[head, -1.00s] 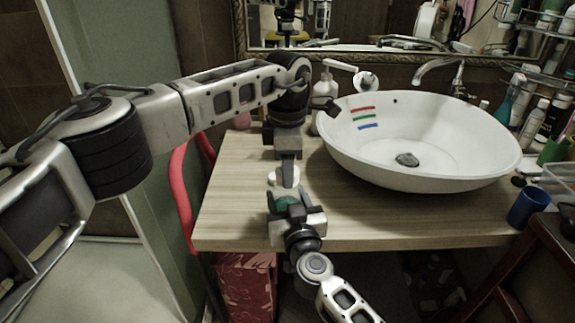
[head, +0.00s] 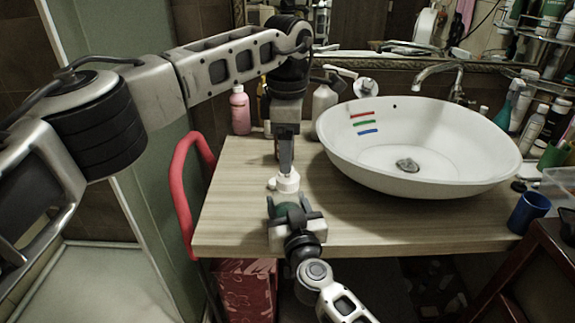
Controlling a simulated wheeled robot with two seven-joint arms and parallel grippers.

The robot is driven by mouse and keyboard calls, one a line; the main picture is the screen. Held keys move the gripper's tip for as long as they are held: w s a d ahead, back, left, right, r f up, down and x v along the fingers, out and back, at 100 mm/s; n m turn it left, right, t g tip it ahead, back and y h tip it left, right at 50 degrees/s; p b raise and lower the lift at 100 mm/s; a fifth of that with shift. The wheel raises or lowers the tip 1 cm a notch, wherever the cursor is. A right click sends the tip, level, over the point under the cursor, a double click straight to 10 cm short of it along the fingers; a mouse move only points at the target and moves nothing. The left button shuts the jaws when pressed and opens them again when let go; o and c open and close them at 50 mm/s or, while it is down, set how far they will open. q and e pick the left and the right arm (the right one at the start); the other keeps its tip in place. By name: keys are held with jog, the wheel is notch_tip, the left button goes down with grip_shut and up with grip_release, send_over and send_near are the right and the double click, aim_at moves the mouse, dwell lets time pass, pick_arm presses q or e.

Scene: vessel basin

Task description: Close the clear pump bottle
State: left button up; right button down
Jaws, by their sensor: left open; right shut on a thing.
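A white pump top (head: 288,184) with a small piece sticking out to its left stands at the near left of the counter, over a greenish bottle body (head: 281,209). My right gripper (head: 294,208) is shut around this body from the front and hides most of it. I cannot tell whether the top is fully seated. My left gripper (head: 286,165) is open and points down just above the white top. Its fingers overlap in this view, and I cannot tell whether they touch the top.
A white basin (head: 440,185) with coloured stripes fills the right of the wooden counter (head: 235,205). A pale pump bottle (head: 324,99) stands behind it and a pink bottle (head: 240,110) at the back left. A blue cup (head: 528,211) is at far right.

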pick_arm(q)
notch_tip(320, 180, up, 6)
jog(key=shift+f, duration=0.1)
pick_arm(e)
jog(key=shift+c, duration=2.3)
grip_release()
